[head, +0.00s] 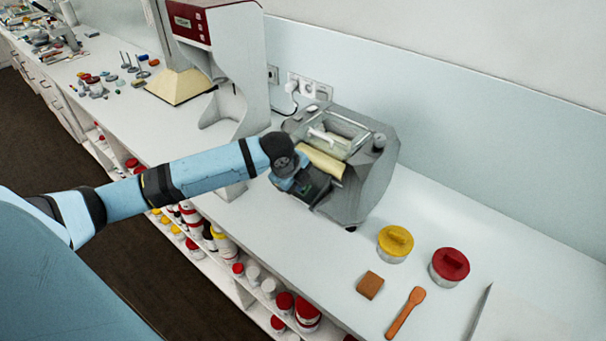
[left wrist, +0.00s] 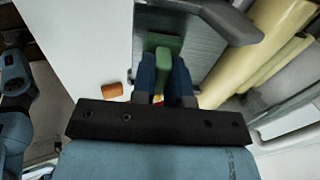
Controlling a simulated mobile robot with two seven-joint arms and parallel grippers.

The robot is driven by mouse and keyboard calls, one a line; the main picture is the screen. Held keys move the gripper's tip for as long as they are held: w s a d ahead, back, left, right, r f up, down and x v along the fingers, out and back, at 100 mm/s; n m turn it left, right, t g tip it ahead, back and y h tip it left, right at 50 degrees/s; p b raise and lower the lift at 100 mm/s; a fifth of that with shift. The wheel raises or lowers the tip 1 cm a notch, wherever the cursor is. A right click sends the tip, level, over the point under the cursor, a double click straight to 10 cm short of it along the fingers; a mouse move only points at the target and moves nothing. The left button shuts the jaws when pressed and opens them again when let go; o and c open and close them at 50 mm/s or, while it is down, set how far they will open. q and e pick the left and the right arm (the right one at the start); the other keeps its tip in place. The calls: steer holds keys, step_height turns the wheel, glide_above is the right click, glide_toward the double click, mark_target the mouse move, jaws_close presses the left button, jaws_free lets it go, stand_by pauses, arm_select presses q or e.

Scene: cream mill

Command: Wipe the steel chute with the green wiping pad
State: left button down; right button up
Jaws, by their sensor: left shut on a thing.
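The grey mill (head: 375,175) stands on the white counter in the head view, with a cream roller (head: 322,162) in its front opening. My left gripper (head: 300,187) is at the mill's front, over the chute area, and hides much of it. In the left wrist view my left gripper (left wrist: 166,85) is shut on the green wiping pad (left wrist: 166,48). The pad lies between the two blue fingers. The steel chute (left wrist: 200,42) shows as a grey surface beyond and beside the pad; I cannot tell whether they touch. My right gripper is not in view.
To the right of the mill are a yellow-lidded tin (head: 395,243), a red-lidded tin (head: 449,266), a brown block (head: 369,285) and an orange spatula (head: 405,313). A white machine with a red top (head: 235,60) stands to the left. Shelves with jars lie below the counter.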

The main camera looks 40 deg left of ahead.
arm_select(q)
steer(key=shift+s+f, duration=0.2)
steer(key=shift+s, duration=0.25)
steer(key=shift+r, duration=0.1)
step_height(320, 180, up, 8)
steer(key=s, duration=0.1)
steer(key=shift+f, duration=0.2)
stand_by(0.6)
